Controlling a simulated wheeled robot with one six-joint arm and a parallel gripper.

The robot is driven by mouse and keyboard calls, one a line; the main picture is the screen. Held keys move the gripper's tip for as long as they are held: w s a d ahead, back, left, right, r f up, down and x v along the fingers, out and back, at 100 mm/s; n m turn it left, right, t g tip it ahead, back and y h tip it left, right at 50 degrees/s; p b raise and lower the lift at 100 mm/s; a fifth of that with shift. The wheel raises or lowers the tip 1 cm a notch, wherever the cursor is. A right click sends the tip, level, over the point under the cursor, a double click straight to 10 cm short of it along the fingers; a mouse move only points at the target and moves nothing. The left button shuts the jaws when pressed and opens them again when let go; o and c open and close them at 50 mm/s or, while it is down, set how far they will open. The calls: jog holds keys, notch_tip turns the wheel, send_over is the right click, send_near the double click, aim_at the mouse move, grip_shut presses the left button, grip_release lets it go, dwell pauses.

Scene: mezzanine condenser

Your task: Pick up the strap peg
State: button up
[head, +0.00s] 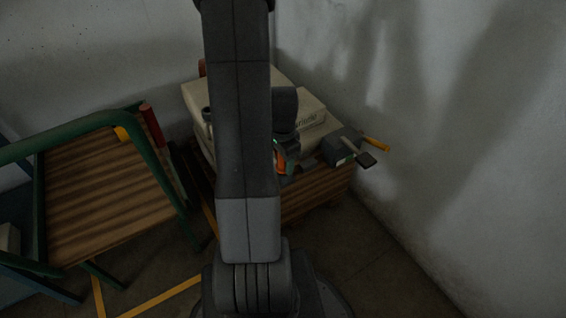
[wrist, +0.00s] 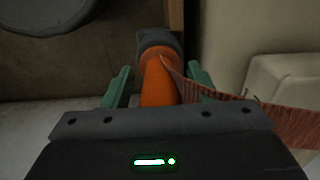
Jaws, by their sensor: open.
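The strap peg (wrist: 157,82) is an orange peg with a grey end, seen in the wrist view between the two green fingers of my gripper (wrist: 159,76). My gripper is open, with a finger on each side of the peg; the left finger shows a gap from it. A reddish-brown ribbed strap (wrist: 260,116) runs from beside the peg to the right. In the head view a small orange part, likely the peg (head: 281,163), shows beside my arm, near my gripper (head: 286,150). My arm hides much of that area.
A pale wrapped bundle (head: 312,122) sits on a wooden base (head: 315,197) by the wall corner. A dark grey device (head: 343,148) with an orange handle (head: 376,144) lies to its right. A green-railed cart (head: 105,205) stands left. Bare floor (head: 385,255) shows at the right front.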

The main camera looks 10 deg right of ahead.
jog(key=shift+r, duration=0.1)
jog(key=c, duration=1.1)
